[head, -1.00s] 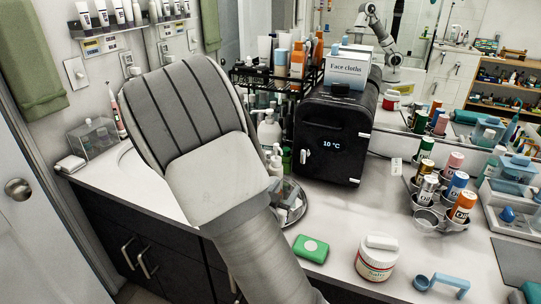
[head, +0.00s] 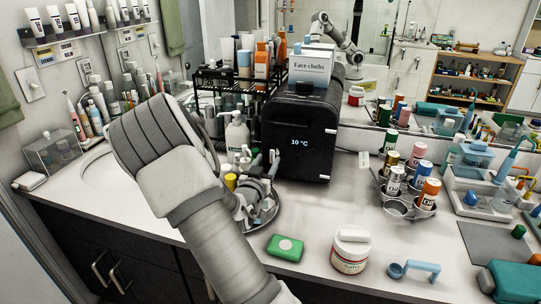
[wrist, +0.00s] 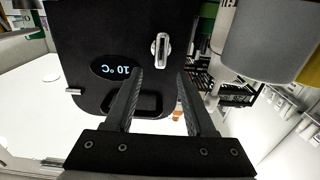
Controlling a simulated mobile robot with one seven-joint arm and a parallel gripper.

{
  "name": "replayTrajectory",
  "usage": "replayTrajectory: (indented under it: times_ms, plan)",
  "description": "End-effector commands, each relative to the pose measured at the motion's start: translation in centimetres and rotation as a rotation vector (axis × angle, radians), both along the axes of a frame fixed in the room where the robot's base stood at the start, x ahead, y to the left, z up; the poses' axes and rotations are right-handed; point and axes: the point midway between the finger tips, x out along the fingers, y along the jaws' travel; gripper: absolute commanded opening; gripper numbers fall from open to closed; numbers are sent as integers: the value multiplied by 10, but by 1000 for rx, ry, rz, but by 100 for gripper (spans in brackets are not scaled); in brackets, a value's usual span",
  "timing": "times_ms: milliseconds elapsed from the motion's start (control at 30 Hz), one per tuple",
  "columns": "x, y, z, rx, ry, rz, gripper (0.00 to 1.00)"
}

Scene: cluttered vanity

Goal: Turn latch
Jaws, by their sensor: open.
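A black mini fridge (head: 303,133) with a lit "10 °C" display stands on the counter; its front also fills much of the wrist view (wrist: 85,45). The latch (wrist: 160,50) is a small light metal knob on the fridge front, beside the display. In the wrist view its long side is close to upright. My gripper (wrist: 160,73) is open and empty. Its two dark fingers point at the fridge front, one to each side of the latch's line, with the latch just beyond the tips. I cannot tell any contact.
A box of face cloths (head: 310,68) sits on the fridge. A black wire rack (head: 240,82) with bottles stands beside it. A green soap box (head: 285,248), a white jar (head: 351,251) and a can holder (head: 397,208) stand in front and right. Counter directly before the fridge is clear.

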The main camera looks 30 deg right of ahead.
Motion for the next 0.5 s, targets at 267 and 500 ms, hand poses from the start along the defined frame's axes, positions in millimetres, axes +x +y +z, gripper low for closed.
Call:
replayTrajectory:
  times_ms: [267, 500]
  plan:
    - [24, -27, 0, -1, -1, -1, 55]
    - [28, -31, 0, 0, 1, 0, 55]
